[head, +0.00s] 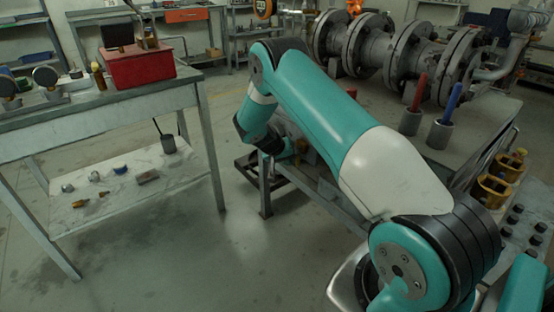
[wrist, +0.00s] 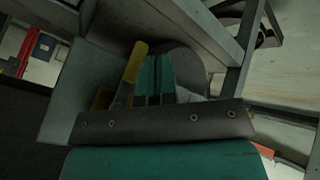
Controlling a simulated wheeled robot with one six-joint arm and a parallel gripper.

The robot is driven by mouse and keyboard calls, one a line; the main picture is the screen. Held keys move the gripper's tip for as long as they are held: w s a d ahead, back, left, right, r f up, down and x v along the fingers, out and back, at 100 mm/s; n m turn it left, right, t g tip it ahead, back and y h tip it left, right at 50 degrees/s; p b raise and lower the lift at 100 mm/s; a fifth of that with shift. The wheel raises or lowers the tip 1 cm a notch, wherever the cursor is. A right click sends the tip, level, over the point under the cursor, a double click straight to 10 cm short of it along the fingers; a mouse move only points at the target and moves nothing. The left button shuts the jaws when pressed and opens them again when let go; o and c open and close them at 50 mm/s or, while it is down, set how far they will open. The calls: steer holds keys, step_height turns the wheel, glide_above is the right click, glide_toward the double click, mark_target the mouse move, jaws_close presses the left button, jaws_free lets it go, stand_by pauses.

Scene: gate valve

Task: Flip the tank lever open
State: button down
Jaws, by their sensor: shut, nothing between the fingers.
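A lever with a yellow grip and a dark metal shank (wrist: 134,65) shows in the wrist view, just left of my gripper (wrist: 153,62). My gripper's teal fingers are shut together with nothing between them. The lever runs alongside the fingers, very close; I cannot tell whether they touch. A brass-coloured part (wrist: 102,98) shows at the lever's lower end, mostly hidden by my wrist's dark bracket. A grey metal surface lies behind them. In the head view my arm reaches down beside a metal stand, and the lever cannot be made out clearly.
A workbench with a red box (head: 138,67) stands on the left, with small parts on its lower shelf (head: 130,185). Large flanged pipes (head: 370,45) and red and blue handled tools in cups (head: 440,128) are on the right. Open floor (head: 235,250) lies between.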

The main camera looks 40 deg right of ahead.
steer(key=shift+s+d, duration=0.25)
steer(key=shift+d, duration=0.05)
steer(key=shift+s+d, duration=0.1)
steer(key=shift+s, duration=0.05)
stand_by(0.3)
steer(key=shift+p, duration=0.35)
steer(key=shift+s, duration=0.15)
